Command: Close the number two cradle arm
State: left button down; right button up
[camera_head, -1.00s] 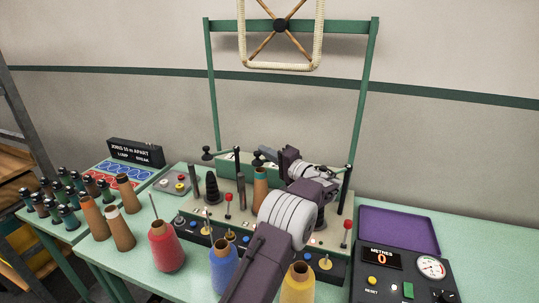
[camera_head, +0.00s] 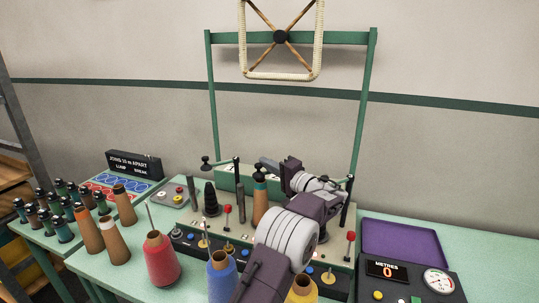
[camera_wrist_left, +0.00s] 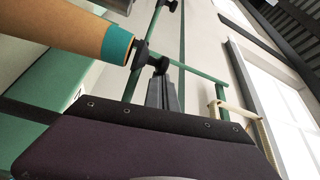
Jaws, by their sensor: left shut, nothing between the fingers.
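An orange-brown cone with a teal band (camera_head: 261,200) stands upright on the green machine. A black cradle-arm end (camera_head: 260,173) is at its top; the wrist view shows this black end (camera_wrist_left: 139,54) against or very near the tip of the cone (camera_wrist_left: 70,32). I cannot read a number on it. My left gripper (camera_head: 265,163) is shut and empty beside that end, above the cone. Its grey fingers also show in the wrist view (camera_wrist_left: 162,85). Much of the arm and its post is hidden behind my left arm. My right gripper is out of view.
Another cradle arm (camera_head: 221,162) stands out to the left, beside a black stepped cone (camera_head: 211,199). Red (camera_head: 160,262), blue (camera_head: 222,280) and yellow (camera_head: 302,290) yarn cones stand in front. A purple tray (camera_head: 402,242) and metre counter (camera_head: 388,270) are at right.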

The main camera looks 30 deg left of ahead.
pick_arm(q)
jog(key=b+v, duration=0.1)
jog(key=v, duration=0.8)
jog(key=shift+b, duration=0.35)
